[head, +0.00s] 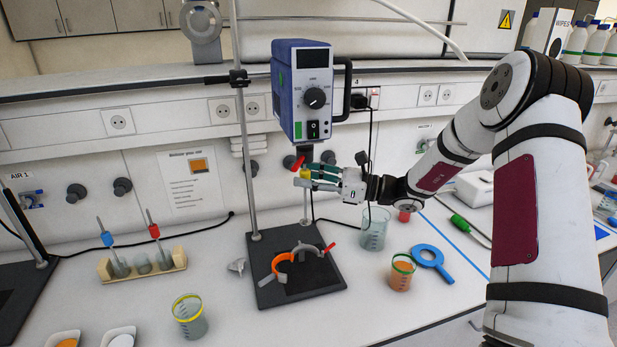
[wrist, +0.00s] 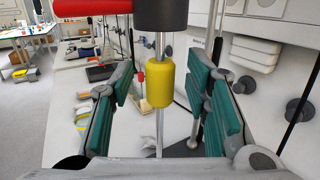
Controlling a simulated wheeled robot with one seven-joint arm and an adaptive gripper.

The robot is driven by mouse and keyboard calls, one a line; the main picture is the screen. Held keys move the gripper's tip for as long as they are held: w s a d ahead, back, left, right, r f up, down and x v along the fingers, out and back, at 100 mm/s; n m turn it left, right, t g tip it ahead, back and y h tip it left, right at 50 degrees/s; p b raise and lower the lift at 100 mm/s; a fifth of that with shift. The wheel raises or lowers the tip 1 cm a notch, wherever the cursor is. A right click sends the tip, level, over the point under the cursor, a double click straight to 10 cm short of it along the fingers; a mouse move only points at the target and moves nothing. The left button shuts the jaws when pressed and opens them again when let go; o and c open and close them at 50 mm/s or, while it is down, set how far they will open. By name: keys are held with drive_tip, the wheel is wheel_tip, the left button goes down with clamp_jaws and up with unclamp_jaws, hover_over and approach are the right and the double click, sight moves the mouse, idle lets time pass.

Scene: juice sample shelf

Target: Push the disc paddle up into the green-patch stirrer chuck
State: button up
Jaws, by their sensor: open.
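The stirrer (head: 301,85) is a blue-grey box with a dial and a green patch (head: 298,131) on its front. Its black chuck (wrist: 160,15) has a red lever (wrist: 90,7). The paddle is a metal shaft with a yellow sleeve (wrist: 160,82), upright right under the chuck; its shaft top meets the chuck's underside. How deep it sits inside is hidden, and I cannot make out the disc. The yellow sleeve shows small in the head view (head: 306,175). My gripper (wrist: 163,88) is open, its teal fingers either side of the sleeve with gaps.
A black stand base (head: 300,285) with an orange-lined clamp ring lies below. A rack (head: 142,266) holds blue- and red-sleeved paddles at left.

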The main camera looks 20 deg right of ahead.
drive_tip(key=r+v, duration=0.1)
drive_tip(key=v, duration=1.1)
drive_tip(key=s+a+r+n+g+h+b, duration=0.2)
drive_tip(key=s+a+n+g+h, duration=0.5)
drive_tip(key=s+a+n, duration=0.55)
drive_tip(key=s+d+r+n+t+h+b, duration=0.1)
drive_tip(key=s+r+n+t+h+b, duration=0.1)
drive_tip(key=s+n+h, duration=0.7)
drive_tip(key=shift+s+d+r+n+t, duration=0.2)
drive_tip(key=shift+s+r+n+t, duration=0.35)
drive_tip(key=shift+s+n, duration=1.05)
drive_tip(key=shift+s+m, duration=0.3)
drive_tip(key=shift+m, duration=0.05)
drive_tip(key=shift+c, duration=0.5)
